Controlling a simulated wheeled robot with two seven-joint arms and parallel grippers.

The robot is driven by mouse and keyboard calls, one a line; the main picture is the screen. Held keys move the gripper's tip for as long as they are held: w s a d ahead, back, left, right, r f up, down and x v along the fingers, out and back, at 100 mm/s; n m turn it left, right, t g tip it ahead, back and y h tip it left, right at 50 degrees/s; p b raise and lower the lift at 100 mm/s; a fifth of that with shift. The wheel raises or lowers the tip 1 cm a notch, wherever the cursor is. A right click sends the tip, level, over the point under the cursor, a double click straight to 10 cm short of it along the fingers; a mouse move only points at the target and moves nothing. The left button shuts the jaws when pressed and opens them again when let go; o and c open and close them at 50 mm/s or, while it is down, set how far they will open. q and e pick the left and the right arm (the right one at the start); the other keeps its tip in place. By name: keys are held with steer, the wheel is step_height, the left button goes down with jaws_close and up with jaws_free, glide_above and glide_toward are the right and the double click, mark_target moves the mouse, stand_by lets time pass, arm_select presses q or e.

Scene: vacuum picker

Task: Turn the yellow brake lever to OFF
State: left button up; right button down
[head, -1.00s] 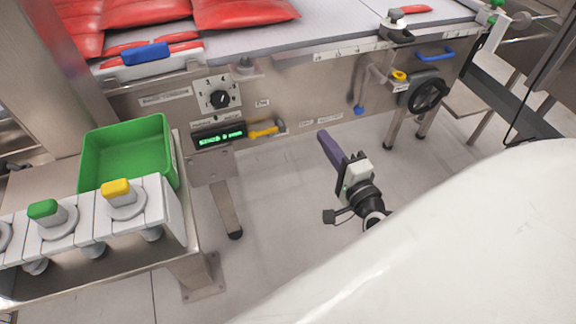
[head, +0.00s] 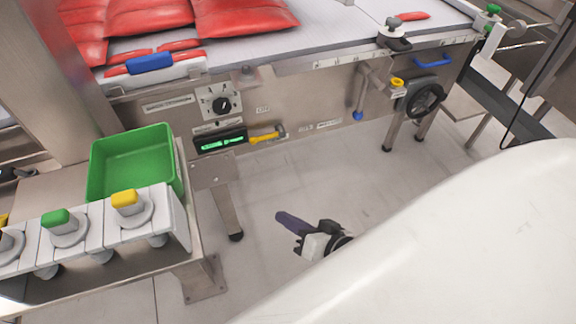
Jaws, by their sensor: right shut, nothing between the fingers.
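The yellow brake lever (head: 262,138) sits on the front panel of the machine, just right of the green-lit display (head: 222,142). It points roughly sideways, to the right; its markings are too small to read. My right gripper (head: 284,218) is shut and empty, with purple fingers, over the floor below and in front of the lever. It is clearly apart from the lever. My left gripper is not in view.
A black selector knob (head: 221,104) is above the display. A green bin (head: 135,165) and a rack with green and yellow capped tools stand at the left. A black handwheel (head: 425,98) and a yellow knob (head: 397,82) are at the right. Red bags (head: 240,17) lie on the belt.

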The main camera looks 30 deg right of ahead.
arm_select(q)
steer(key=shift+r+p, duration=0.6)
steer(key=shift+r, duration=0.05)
arm_select(e)
steer(key=s+a+f+n+g, duration=0.3)
steer(key=s+a+f+n, duration=0.1)
steer(key=s+n, duration=0.3)
steer(key=shift+s+a+g, duration=0.2)
steer(key=shift+a+g, duration=0.1)
steer(key=shift+a, duration=0.1)
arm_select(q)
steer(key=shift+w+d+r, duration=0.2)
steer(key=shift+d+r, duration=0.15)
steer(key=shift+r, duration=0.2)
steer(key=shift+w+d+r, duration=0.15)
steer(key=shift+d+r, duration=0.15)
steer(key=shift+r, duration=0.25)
arm_select(e)
steer(key=shift+s+a+f+n+g, duration=0.2)
steer(key=shift+s+n+g, duration=0.1)
steer(key=shift+s+n, duration=0.2)
steer(key=shift+d, duration=0.1)
